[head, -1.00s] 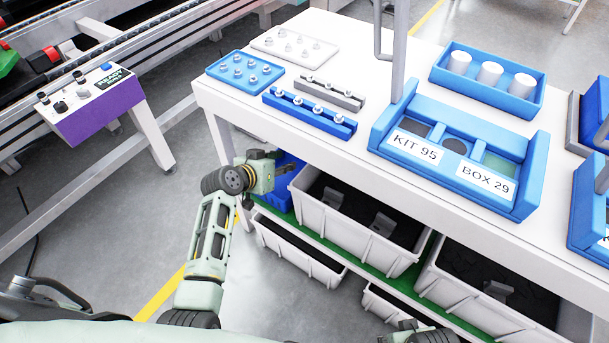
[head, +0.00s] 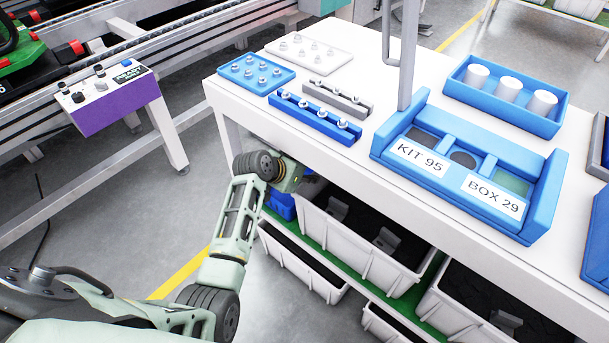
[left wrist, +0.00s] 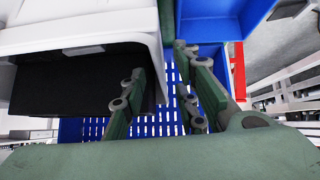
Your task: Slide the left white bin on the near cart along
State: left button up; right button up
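The left white bin (head: 365,251) stands on the green shelf under the tabletop in the head view, with dark contents and grey parts inside. My left gripper (head: 306,181) is at its left end, partly hidden under the tabletop edge. In the left wrist view the white bin (left wrist: 92,32) fills the upper left. The fingers of my left gripper (left wrist: 160,62) are spread apart around the bin's end wall, one on the dark inner side and one outside. I cannot tell whether either finger touches it. My right gripper is out of view.
A blue crate (head: 281,205) sits left of the bin; it also shows in the left wrist view (left wrist: 215,28). Another white bin (head: 452,312) stands to the right. The white tabletop (head: 300,128) overhangs the bins. More bins are lower down.

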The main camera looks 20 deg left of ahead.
pick_arm(q)
jog(key=b+x, duration=0.1)
jog(key=x, duration=0.3)
jog(key=shift+w+f, duration=0.1)
jog(key=shift+f, duration=0.1)
jog(key=shift+w+d+f+b, duration=0.2)
jog(key=shift+w+f+b, duration=0.1)
jog(key=shift+b, duration=0.2)
jog(key=shift+w+d+f, duration=0.15)
jog(key=shift+w+f, duration=0.25)
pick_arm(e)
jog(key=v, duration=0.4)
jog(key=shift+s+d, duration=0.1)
pick_arm(q)
jog(key=shift+c, duration=0.3)
grip_shut()
